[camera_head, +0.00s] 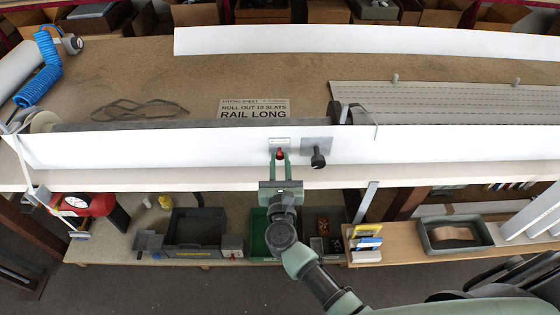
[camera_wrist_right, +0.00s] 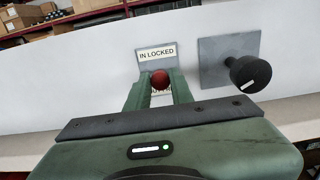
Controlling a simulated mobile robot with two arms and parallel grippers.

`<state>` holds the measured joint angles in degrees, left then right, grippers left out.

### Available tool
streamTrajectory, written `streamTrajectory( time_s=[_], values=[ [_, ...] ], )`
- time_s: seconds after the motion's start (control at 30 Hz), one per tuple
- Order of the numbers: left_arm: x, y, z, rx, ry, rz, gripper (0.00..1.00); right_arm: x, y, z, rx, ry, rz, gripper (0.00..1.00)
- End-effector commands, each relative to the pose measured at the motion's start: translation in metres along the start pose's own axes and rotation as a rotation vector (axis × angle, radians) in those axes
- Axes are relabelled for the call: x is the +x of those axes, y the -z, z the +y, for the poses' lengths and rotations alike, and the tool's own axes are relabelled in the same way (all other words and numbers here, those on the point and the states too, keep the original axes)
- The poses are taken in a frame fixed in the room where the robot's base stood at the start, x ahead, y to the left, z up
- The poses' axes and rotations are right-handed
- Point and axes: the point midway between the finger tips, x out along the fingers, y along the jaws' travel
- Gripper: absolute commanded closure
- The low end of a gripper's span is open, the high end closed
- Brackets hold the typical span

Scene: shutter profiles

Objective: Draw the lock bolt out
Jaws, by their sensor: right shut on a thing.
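The lock bolt shows as a red knob (camera_head: 280,154) on the front of a long white panel (camera_head: 120,147). It also shows in the right wrist view (camera_wrist_right: 160,79), below a small plate (camera_wrist_right: 157,54) reading "IN LOCKED". My right gripper (camera_head: 280,157) is at the panel with its two green fingers on either side of the red knob, shut on it. The fingers also show in the right wrist view (camera_wrist_right: 160,88). The bolt's shaft is hidden. My left gripper is not in view.
A black knob (camera_head: 318,158) on a grey plate sticks out just right of the red knob. A sheet reading "ROLL OUT 10 SLATS RAIL LONG" (camera_head: 254,109) lies on the bench behind. Bins (camera_head: 195,228) and a red round device (camera_head: 85,204) sit on the shelf below.

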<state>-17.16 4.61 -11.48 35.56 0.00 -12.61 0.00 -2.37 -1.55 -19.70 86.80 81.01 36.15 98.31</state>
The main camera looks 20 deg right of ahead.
Motion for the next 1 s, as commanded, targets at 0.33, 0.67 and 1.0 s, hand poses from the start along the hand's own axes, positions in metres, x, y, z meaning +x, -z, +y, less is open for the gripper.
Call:
streamTrajectory(
  time_s=[0.33, 0.67, 1.0],
  values=[
    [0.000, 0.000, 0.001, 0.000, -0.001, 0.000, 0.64, 0.000, 0.000, 0.000, 0.000, 0.000, -0.001, 1.00],
    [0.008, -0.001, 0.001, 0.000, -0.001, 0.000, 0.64, -0.023, 0.002, 0.001, 0.004, -0.001, 0.002, 1.00],
    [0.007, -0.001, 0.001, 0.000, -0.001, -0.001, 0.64, -0.027, 0.001, 0.000, -0.001, -0.001, 0.001, 0.64]
  ],
)
